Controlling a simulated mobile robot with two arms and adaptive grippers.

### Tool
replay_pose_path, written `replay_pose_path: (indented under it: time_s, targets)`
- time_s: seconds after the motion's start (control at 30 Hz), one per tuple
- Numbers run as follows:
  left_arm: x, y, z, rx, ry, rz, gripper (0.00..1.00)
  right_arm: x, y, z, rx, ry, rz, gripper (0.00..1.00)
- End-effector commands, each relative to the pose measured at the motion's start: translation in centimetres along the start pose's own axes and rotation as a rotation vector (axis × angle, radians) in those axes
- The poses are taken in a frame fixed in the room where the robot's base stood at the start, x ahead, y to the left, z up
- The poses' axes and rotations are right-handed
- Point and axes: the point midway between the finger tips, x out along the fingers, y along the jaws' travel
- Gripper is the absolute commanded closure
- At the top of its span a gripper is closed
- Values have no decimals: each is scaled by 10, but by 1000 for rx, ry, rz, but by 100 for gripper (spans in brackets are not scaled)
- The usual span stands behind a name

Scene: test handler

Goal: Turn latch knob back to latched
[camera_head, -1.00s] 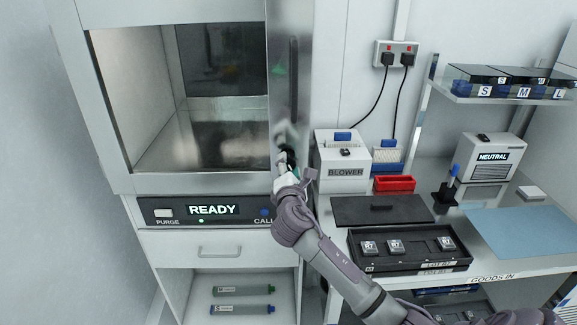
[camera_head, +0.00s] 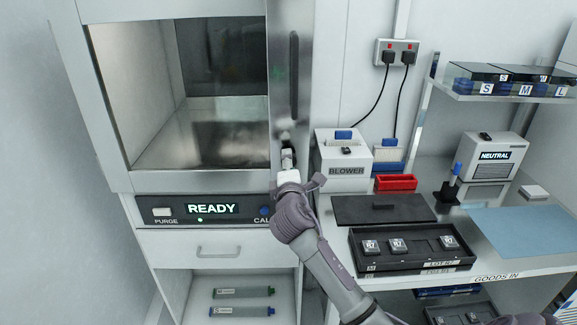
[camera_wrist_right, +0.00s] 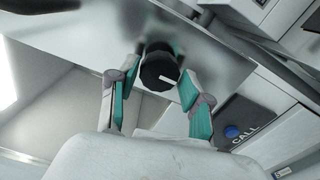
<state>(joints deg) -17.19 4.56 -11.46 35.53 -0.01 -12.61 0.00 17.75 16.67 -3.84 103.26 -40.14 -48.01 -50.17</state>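The latch knob (camera_wrist_right: 159,68) is black and round with a white line on its face. It sits on the shiny metal door (camera_head: 290,65) of the cabinet. In the right wrist view the white line lies nearly level, pointing right. My right gripper (camera_wrist_right: 158,82) has one teal-padded finger on each side of the knob, very close to it. I cannot tell whether the pads touch it. In the head view my right gripper (camera_head: 287,158) is at the lower part of the door and hides the knob. My left gripper is not in view.
The cabinet panel reads READY (camera_head: 212,209) with a green light; the blue CALL button (camera_wrist_right: 231,132) is close below the gripper. The blower (camera_head: 345,165) stands right of the door. A lot tray (camera_head: 420,258) and dark mat (camera_head: 383,209) lie on the bench beside my arm.

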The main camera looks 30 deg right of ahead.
Motion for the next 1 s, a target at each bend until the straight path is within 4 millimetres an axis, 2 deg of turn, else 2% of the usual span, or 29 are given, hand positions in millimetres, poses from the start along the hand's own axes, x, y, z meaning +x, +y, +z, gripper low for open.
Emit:
replay_pose_path:
  time_s: [0.33, 0.8, 1.0]
  targets:
    - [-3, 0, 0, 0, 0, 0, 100, -4, 1, 0, -5, 0, 0, 49]
    - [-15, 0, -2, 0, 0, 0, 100, -41, 1, 0, -7, 1, 0, 49]
    - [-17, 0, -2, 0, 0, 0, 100, -50, 1, 0, -7, 0, 0, 49]
